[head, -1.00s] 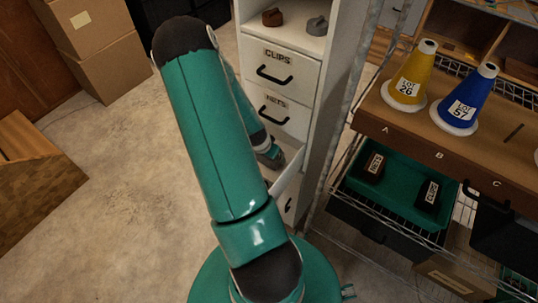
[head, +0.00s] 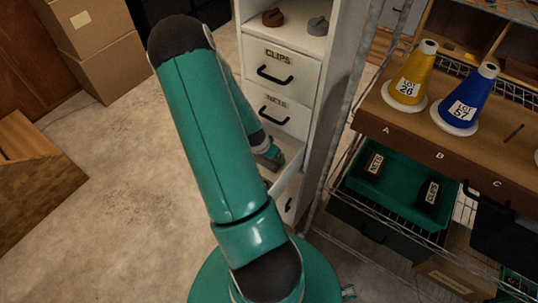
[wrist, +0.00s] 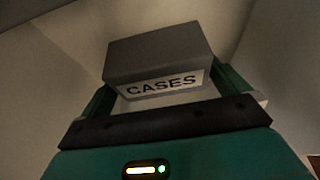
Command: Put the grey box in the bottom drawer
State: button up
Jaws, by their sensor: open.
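The grey box (wrist: 158,58), with a white label reading CASES, sits between the green fingers of my gripper (wrist: 165,92) in the wrist view. The fingers are open, one on each side of it; I cannot tell whether either touches it. Pale surfaces surround the box. In the head view my gripper (head: 268,157) is low at the cabinet front, over the pulled-out bottom drawer (head: 290,187), largely hidden by my arm. The box cannot be made out in the head view.
The CLIPS drawer (head: 281,55) and NUTS drawer (head: 279,104) above are shut. A wire rack on the right holds a green tray (head: 398,190) with two dark labelled boxes. Yellow (head: 412,75) and blue (head: 467,98) cones stand on its shelf.

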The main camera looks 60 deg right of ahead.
jog(key=v, duration=1)
jog(key=shift+r, duration=0.15)
jog(key=w+a+r+n+t+y, duration=0.2)
jog(key=w+a+r+n, duration=0.3)
jog(key=w+a+r, duration=0.35)
jog(key=w+a+r+n+t+y, duration=0.15)
jog(key=w+a+r+n, duration=0.3)
jog(key=a+r, duration=0.55)
jog(key=s+a+r+n+t, duration=0.1)
jog(key=s+a+r+n, duration=0.1)
jog(key=a, duration=0.4)
jog(key=s+a+r+n+t, duration=0.1)
jog(key=s+a+r+n, duration=0.1)
jog(key=a+r+n, duration=0.3)
jog(key=s+a+r+n+t+y, duration=0.1)
jog(key=s+a+r+n, duration=0.1)
jog(key=a+r, duration=0.4)
jog(key=a+n, duration=0.1)
jog(key=a, duration=0.1)
jog(key=shift+s+a, duration=0.3)
jog(key=shift+s, duration=0.1)
jog(key=shift+d, duration=0.1)
